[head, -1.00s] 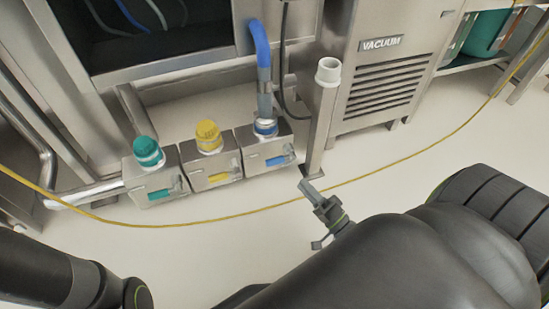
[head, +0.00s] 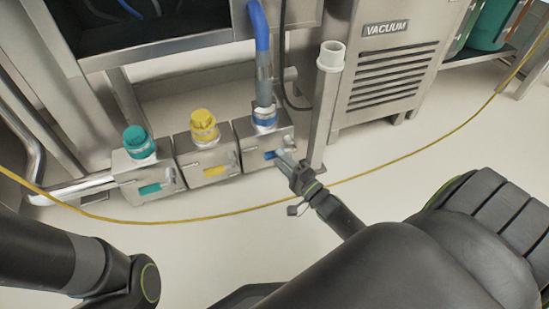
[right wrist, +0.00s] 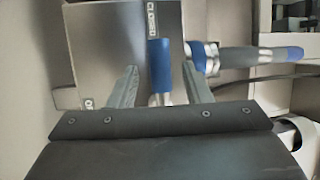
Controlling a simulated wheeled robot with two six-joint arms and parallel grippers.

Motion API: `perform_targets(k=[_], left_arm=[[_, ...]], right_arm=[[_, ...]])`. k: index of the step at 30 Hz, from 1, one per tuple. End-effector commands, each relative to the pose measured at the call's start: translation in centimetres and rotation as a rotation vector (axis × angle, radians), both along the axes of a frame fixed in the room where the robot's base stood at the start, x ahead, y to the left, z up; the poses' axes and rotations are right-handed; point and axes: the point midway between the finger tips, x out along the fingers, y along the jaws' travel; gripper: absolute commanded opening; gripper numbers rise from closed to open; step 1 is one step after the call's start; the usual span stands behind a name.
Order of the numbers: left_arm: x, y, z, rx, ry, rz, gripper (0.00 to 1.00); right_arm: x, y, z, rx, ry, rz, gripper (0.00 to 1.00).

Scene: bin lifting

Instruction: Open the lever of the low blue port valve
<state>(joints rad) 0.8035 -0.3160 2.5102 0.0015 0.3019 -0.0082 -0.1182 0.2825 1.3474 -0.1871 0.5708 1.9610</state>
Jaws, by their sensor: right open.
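The blue port valve is a steel box (head: 256,132) at the right end of a low row, with a blue hose (head: 261,30) coupled to its top. Its blue lever (head: 269,154) is on the front face. My right gripper (head: 281,156) is at that face, and its fingers partly hide the lever. In the right wrist view, the blue lever (right wrist: 161,66) shows between the two open fingers of the right gripper (right wrist: 159,86). I cannot tell whether the fingers touch it. My left arm shows at the lower left, but its gripper is out of view.
A yellow-capped valve box (head: 206,155) and a green-capped one (head: 147,172) stand left of the blue one. A steel post with a white cap (head: 331,55) stands close on the right. A yellow cord (head: 400,160) crosses the floor in front.

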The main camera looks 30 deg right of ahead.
Motion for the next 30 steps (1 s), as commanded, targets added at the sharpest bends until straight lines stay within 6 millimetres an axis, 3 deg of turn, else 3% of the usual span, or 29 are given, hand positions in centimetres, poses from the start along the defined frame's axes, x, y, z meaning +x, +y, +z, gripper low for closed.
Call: perform_targets(k=[7, 18, 28, 30], left_arm=[[0.1, 0.0, -1.5, -0.008, 0.008, -0.013, 0.36], [0.0, 0.0, -1.4, -0.007, 0.005, -0.016, 0.36], [0.0, 0.0, -1.4, -0.008, 0.002, -0.016, 0.36], [0.0, 0.0, -1.4, -0.008, 0.002, -0.016, 0.36]], right_arm=[[3.0, 0.5, 0.4, -0.001, -0.001, 0.000, 0.44], [3.5, 0.6, 0.7, -0.001, 0.000, 0.000, 0.44], [3.4, 0.5, 0.7, -0.001, 0.001, 0.000, 0.01], [3.4, 0.5, 0.6, -0.001, 0.001, 0.000, 0.00]])
